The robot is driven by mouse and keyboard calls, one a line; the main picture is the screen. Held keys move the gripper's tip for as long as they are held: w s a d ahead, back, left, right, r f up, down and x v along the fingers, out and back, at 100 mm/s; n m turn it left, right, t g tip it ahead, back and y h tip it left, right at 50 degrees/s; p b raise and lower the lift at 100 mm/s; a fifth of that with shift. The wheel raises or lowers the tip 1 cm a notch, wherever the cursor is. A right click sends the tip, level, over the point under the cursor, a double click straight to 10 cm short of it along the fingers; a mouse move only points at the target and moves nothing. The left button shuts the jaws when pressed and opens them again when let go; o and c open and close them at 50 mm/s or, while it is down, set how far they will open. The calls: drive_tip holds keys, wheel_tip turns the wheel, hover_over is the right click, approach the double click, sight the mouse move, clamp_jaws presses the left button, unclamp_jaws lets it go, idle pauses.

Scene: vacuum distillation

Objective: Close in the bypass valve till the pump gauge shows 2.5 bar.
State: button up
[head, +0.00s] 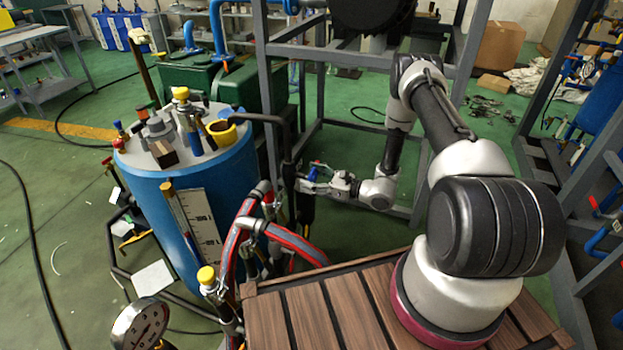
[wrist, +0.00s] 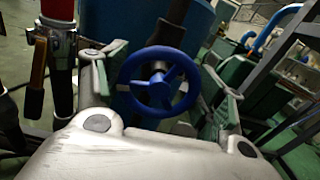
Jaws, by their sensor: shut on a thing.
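A blue handwheel (wrist: 160,82), which I take for the bypass valve's, sits between the two fingers of my gripper (wrist: 168,80) in the wrist view. One finger is at each side of the wheel's rim, and the jaws are shut on it. In the head view my gripper (head: 312,184) is at a small blue part (head: 311,173) beside a dark upright pipe; the wheel is mostly hidden there. A round white dial gauge (head: 140,325) stands at the lower left of the head view. Its dark needle shows, but I cannot read the value or tell whether it is the pump gauge.
A blue tank (head: 180,215) with fittings on top stands left of my gripper. Red and grey hoses (head: 285,240) curve in front of it. A grey steel frame (head: 272,90) rises behind. In the wrist view a brass-coloured lever (wrist: 38,75) is at the left.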

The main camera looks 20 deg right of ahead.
drive_tip(key=shift+m, duration=1.2)
drive_tip(key=o, duration=1)
drive_tip(key=shift+d, duration=0.15)
drive_tip(key=v, duration=1.1)
drive_tip(key=shift+s+d, duration=0.25)
drive_tip(key=shift+d, duration=0.05)
